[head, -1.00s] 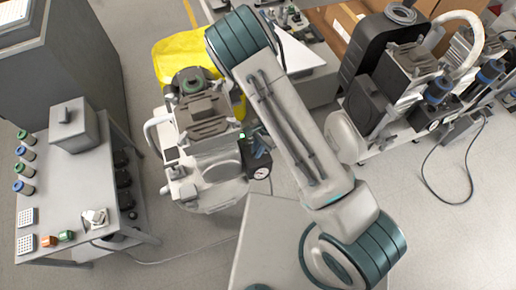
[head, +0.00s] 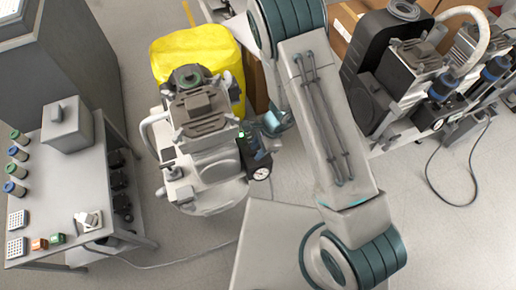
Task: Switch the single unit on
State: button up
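The single unit (head: 205,125) is a grey and white compressor standing on the floor left of my arm. A dark switch box (head: 252,150) is on its right side, with a small green spot at its top left. A round gauge (head: 261,174) sits just below the box. My gripper (head: 272,124) shows as a small teal and dark shape close to the right of the box. Its fingers are too small and partly hidden to tell open from shut, and I cannot tell whether it touches the box.
A yellow-covered object (head: 200,52) stands behind the unit. A grey table (head: 75,185) with jars and a grey box is at the left. More compressors (head: 410,75) stand at the right, with a cable on the floor. Bare floor lies in front of the unit.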

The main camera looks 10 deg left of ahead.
jog(key=p+v, duration=0.3)
jog(key=v, duration=1.1)
jog(key=shift+w, duration=0.1)
jog(key=s+d+r+n+t+p, duration=0.1)
jog(key=d+r+n+p, duration=0.2)
jog(key=r, duration=0.7)
jog(key=s+d+r+n+p, duration=0.1)
jog(key=d+r+n+p, duration=0.2)
jog(key=r, duration=0.6)
jog(key=s+d+r+n+t+h+p, duration=0.2)
jog(key=s+d+r, duration=0.2)
jog(key=d+r, duration=0.2)
jog(key=s+d+r+n+t+h+p, duration=0.1)
jog(key=s+d+r+n+t+p, duration=0.1)
jog(key=d+r, duration=0.5)
notch_tip(320, 180, up, 3)
jog(key=s+n, duration=0.1)
jog(key=s, duration=0.1)
jog(key=shift+s+f+n+h, duration=0.2)
jog(key=shift+s+n+h, duration=0.1)
jog(key=shift+h, duration=0.1)
